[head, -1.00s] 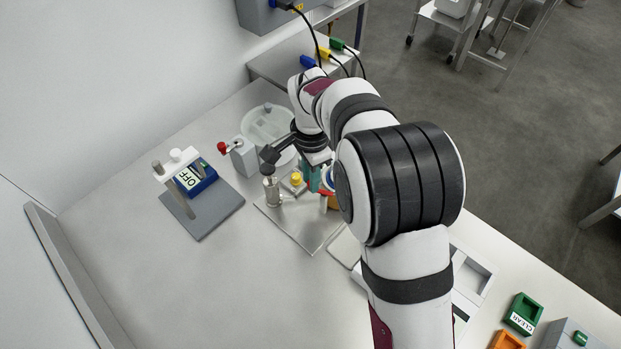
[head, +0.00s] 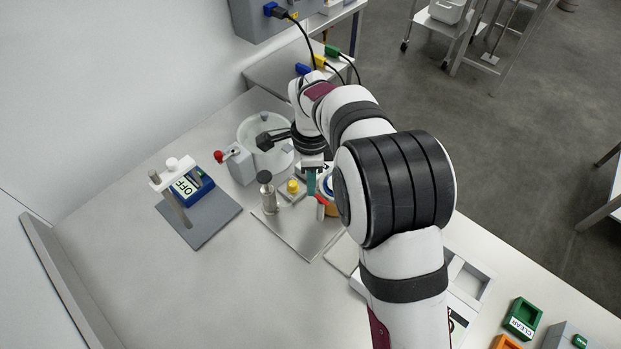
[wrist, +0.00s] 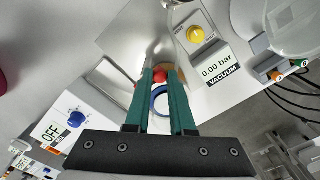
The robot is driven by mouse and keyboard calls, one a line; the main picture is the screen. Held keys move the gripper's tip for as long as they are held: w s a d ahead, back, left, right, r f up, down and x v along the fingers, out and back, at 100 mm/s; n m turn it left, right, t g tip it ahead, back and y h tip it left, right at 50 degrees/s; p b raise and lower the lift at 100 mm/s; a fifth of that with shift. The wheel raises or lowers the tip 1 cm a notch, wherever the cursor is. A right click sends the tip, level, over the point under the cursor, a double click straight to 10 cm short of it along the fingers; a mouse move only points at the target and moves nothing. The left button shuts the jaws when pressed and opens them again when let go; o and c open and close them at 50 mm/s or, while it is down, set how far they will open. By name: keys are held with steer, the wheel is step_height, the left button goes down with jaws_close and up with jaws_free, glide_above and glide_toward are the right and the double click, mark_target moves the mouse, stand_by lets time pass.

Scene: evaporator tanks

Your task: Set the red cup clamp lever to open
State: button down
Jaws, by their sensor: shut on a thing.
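The red cup clamp lever (head: 322,199) shows as a small red piece beside my gripper (head: 312,192) in the head view. In the wrist view its rounded red end (wrist: 160,76) sits between the tips of my two green fingers (wrist: 160,73). My gripper is shut on it. A blue ring (wrist: 160,101) and a tan, cup-like part lie just below the fingers. The ring also shows partly in the head view (head: 328,185). The rest of the lever and the clamp are hidden by the fingers and my arm.
A metal post with a black knob (head: 265,177) and a yellow knob (head: 293,186) stand close left of my gripper. A vacuum display (wrist: 218,71) reads 0.00 bar. The front-left table is clear.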

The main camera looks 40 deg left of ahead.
steer(key=shift+w, duration=0.1)
steer(key=c, duration=0.8)
jaws_free()
steer(key=shift+o, duration=0.2)
step_height(320, 180, up, 16)
steer(key=shift+f, duration=0.1)
